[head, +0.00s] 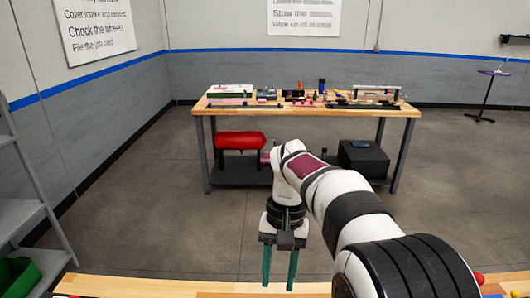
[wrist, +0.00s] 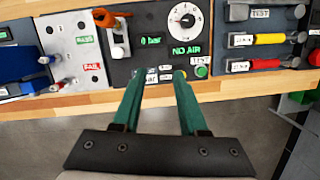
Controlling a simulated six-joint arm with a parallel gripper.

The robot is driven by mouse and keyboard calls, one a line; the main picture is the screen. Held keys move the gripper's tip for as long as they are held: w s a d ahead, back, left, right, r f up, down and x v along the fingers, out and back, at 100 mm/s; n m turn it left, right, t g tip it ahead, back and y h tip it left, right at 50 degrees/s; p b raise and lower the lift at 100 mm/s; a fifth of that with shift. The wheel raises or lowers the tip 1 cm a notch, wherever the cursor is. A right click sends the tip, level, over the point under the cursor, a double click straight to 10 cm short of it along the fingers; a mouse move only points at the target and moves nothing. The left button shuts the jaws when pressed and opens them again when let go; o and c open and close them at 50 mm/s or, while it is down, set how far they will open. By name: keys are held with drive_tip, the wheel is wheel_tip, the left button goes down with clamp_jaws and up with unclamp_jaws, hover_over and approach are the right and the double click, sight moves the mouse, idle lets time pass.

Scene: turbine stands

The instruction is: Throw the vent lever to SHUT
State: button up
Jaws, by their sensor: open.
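In the wrist view a dark panel (wrist: 150,62) carries a round white dial (wrist: 186,22), a green "0 bar" readout and a green "NO AIR" readout. A small lever (wrist: 118,48) on a pale plate sits at the panel's left; I take it for the vent lever, but its marking is not legible. Small labels near the panel's lower edge are partly hidden by my fingers. My gripper (wrist: 156,76) is open and empty, its green fingers reaching over the panel's lower edge. It also shows in the head view (head: 279,283), pointing down by the near bench.
A green button (wrist: 201,71) labelled TEST is right of the fingers. A light panel (wrist: 75,50) with pass/fail-like labels stands left. A rack with red (wrist: 270,38) and yellow handled tools stands right. The near wooden bench (head: 160,287) edge is below; a far bench (head: 225,112) holds parts.

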drive_tip(key=s+d+f+m+t, duration=0.1)
drive_tip(key=s+d, duration=0.1)
drive_tip(key=s, duration=1)
drive_tip(key=s+d+f+m+t+y, duration=0.1)
drive_tip(key=s+d+m, duration=0.1)
drive_tip(key=s, duration=1)
drive_tip(key=shift+d+f+m, duration=0.25)
drive_tip(key=shift+f+m, duration=0.05)
drive_tip(key=shift+f, duration=0.1)
drive_tip(key=c, duration=0.5)
drive_tip(key=shift+w+r, duration=0.1)
drive_tip(key=shift+w, duration=0.25)
clamp_jaws()
drive_tip(key=w+a+n+t+h, duration=0.2)
drive_tip(key=w+n, duration=0.1)
drive_tip(key=w, duration=1.2)
drive_tip(key=w+a+f+n+t, duration=0.1)
drive_tip(key=w+a, duration=0.3)
drive_tip(key=w, duration=0.3)
drive_tip(key=w+a+f+n, duration=0.1)
drive_tip(key=w+a, duration=0.3)
drive_tip(key=w, duration=0.4)
drive_tip(key=shift+a+f+n+t, duration=0.3)
drive_tip(key=shift+a+f+t, duration=0.1)
drive_tip(key=shift+f, duration=0.3)
drive_tip(key=shift+w, duration=0.1)
